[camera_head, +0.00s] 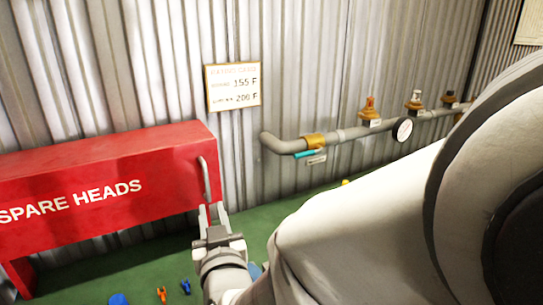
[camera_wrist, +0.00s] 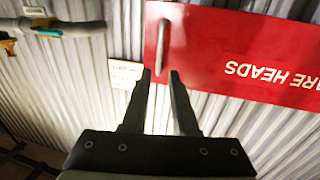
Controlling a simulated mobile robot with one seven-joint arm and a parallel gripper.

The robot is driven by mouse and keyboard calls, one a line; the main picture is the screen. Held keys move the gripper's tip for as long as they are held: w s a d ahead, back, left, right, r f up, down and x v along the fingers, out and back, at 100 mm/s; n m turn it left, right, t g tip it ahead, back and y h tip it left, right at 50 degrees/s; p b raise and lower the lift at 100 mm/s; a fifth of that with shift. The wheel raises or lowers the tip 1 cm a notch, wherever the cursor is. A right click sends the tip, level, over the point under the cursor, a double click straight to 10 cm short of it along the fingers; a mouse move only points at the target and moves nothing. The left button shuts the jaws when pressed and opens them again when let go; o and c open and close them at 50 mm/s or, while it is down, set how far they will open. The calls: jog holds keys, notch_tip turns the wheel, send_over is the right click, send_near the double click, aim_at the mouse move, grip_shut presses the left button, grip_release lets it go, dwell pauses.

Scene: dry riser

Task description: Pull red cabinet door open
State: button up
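The red cabinet (camera_head: 100,190) marked "SPARE HEADS" stands at the left in the head view, with its door front facing me and looking shut. A grey vertical bar handle (camera_head: 205,180) is at the right end of the door. In the wrist view the red door (camera_wrist: 235,50) is at the upper right, and its handle (camera_wrist: 162,46) is above my fingertips. My gripper (camera_head: 211,212) is just below the handle in the head view.
A grey pipe (camera_head: 350,133) with valves and a gauge (camera_head: 403,130) runs along the corrugated wall at the right. A rating sign (camera_head: 232,87) hangs on the wall. Small blue and orange items (camera_head: 162,294) lie on the green floor (camera_head: 150,265) below.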

aim_at(207, 185)
jog(key=x, duration=1.1)
jog(key=shift+w+a+b, duration=0.1)
jog(key=shift+w+b, duration=0.2)
jog(key=shift+b, duration=0.1)
grip_shut()
dwell(0.8)
